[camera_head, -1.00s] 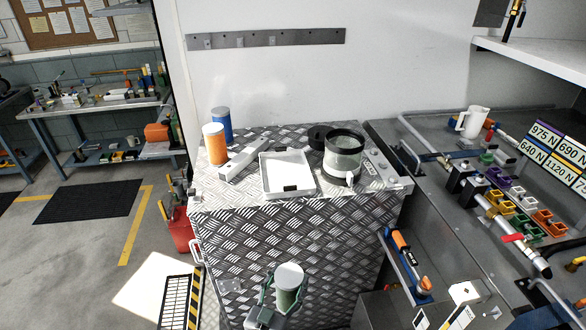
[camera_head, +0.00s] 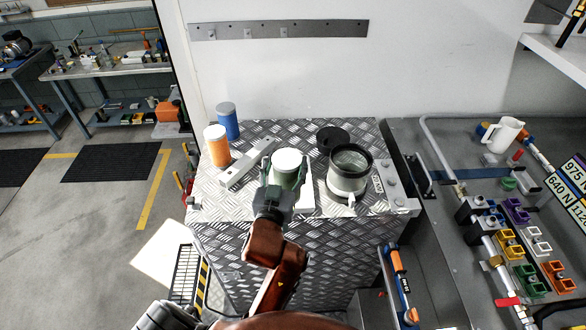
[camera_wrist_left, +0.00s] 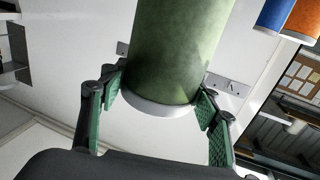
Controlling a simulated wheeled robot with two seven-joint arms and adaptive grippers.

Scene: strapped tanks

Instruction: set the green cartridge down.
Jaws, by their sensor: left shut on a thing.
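The green cartridge (camera_head: 286,177) with a white end cap stands roughly upright between the fingers of my left gripper (camera_head: 286,171), which is shut on it. In the left wrist view, the green cartridge (camera_wrist_left: 180,48) fills the space between the two green finger pads. In the head view, the cartridge and gripper cover most of the white tray (camera_head: 306,197); only its right part shows. I cannot tell whether the cartridge touches the tray or is held above it. My right gripper is not in view.
An orange cartridge (camera_head: 216,151) and a blue cartridge (camera_head: 228,124) stand at the back left of the tread-plate top (camera_head: 220,206). A grey bar (camera_head: 246,164) lies left of the tray.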

